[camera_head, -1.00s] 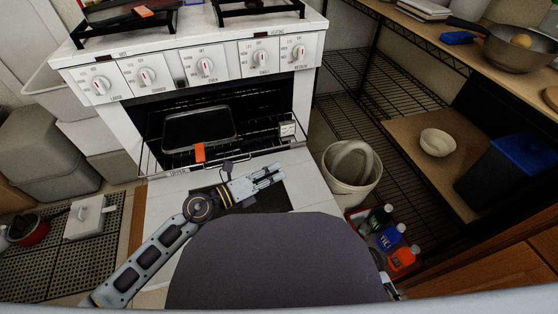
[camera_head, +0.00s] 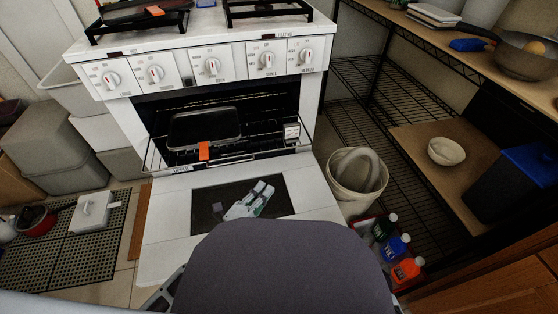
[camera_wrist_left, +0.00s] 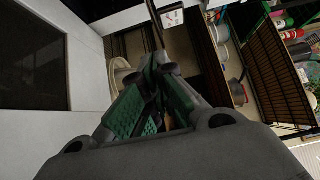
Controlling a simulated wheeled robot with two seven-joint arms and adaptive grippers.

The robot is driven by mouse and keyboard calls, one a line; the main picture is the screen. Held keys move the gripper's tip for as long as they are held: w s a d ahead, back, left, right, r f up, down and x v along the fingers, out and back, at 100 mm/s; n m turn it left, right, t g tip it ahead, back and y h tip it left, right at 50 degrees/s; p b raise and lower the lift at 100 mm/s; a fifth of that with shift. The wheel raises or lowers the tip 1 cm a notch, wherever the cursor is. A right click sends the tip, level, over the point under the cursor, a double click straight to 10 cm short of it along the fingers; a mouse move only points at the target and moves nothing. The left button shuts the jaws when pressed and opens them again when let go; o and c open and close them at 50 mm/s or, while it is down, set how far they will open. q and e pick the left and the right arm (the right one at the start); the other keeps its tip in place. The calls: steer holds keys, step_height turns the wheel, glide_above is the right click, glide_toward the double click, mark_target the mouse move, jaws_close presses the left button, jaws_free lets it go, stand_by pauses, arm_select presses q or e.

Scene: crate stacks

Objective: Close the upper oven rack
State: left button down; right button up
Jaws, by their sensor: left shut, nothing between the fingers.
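The oven door (camera_head: 311,190) hangs open and flat in front of the white oven. An oven rack (camera_head: 238,160) sticks out above it, with a dark tray (camera_head: 204,128) on it and an orange tag at its front. My left gripper (camera_head: 264,188) is shut and empty, in front of the rack's front rail and over the door's dark window. In the left wrist view its green-padded fingers (camera_wrist_left: 157,75) are together, with a thin bar beyond the tips; I cannot tell whether they touch it. My right gripper is not in view.
A white bucket (camera_head: 356,194) stands right of the door, with several bottles (camera_head: 398,245) in a red crate before it. Wire shelving (camera_head: 365,85) stands at the right. Grey bins (camera_head: 50,150) stand at the left. My own body hides the lower middle.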

arm_select(q)
steer(key=shift+w+d, duration=0.15)
steer(key=shift+w, duration=0.05)
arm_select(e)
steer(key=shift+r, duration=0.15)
arm_select(q)
steer(key=p, duration=0.4)
glide_toward(285, 149)
steer(key=shift+d+x, duration=0.35)
steer(key=shift+x, duration=1.9)
steer(key=shift+w+a+f, duration=0.1)
steer(key=shift+f, duration=0.05)
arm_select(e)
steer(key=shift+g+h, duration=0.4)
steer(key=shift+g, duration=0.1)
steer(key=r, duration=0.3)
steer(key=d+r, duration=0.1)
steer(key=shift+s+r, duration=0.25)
arm_select(q)
steer(key=shift+w, duration=0.15)
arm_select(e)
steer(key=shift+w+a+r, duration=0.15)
